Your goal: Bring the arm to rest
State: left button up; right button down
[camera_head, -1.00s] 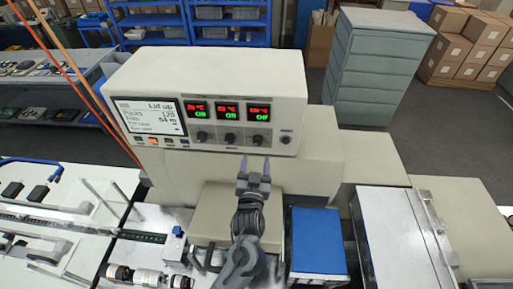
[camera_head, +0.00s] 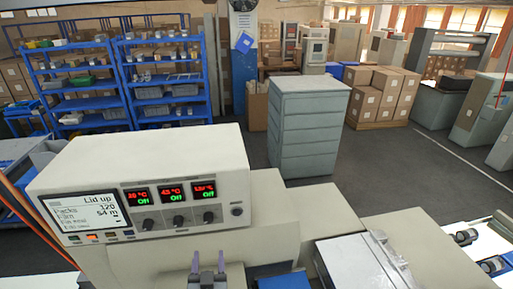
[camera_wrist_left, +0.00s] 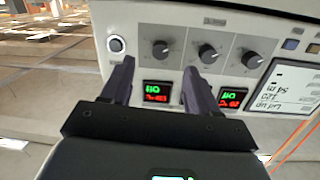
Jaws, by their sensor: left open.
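My left gripper (camera_head: 208,264) is at the bottom of the head view, its two dark fingers pointing up and spread apart with nothing between them. It stands in front of the flow wrapper's control box (camera_head: 150,163). In the left wrist view the open fingers (camera_wrist_left: 158,82) point toward the box's panel, with knobs and red and green displays in the background. I cannot tell whether they touch the panel. The box's screen (camera_head: 85,211) reads "Lid up". My right gripper is in neither view.
A blue block (camera_head: 284,281) and a metal-topped unit (camera_head: 365,262) are right of my left gripper. A grey drawer cabinet (camera_head: 306,125) stands behind the machine. Blue shelves (camera_head: 164,80) and stacked cartons (camera_head: 383,95) are farther back. Grey floor lies open between them.

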pick_arm(q)
jog(key=s+f+g+h, duration=0.1)
jog(key=s+f+g, duration=0.1)
jog(key=s+f, duration=0.1)
jog(key=s+a+f+m+g+h, duration=0.1)
jog(key=s+f+g, duration=0.1)
jog(key=s, duration=0.3)
jog(key=s+f+m+g+h, duration=0.1)
jog(key=s+f+h, duration=0.1)
jog(key=s+f, duration=0.2)
jog(key=shift+a+f+g, duration=0.15)
jog(key=shift+f+g, duration=0.15)
jog(key=shift+g, duration=0.1)
jog(key=s+a+f+g, duration=0.1)
jog(key=s+g, duration=0.1)
jog(key=s, duration=0.4)
jog(key=s+a+f+m+g, duration=0.1)
jog(key=s+g, duration=0.2)
jog(key=s, duration=0.3)
jog(key=s+a+f+g, duration=0.1)
jog(key=s+f+g, duration=0.1)
jog(key=s, duration=0.4)
notch_tip(320, 180, down, 24)
jog(key=b, duration=2.5)
jog(key=shift+s+f, duration=0.2)
jog(key=shift+f, duration=0.05)
jog(key=shift+a+r, duration=0.1)
jog(key=shift+r, duration=0.05)
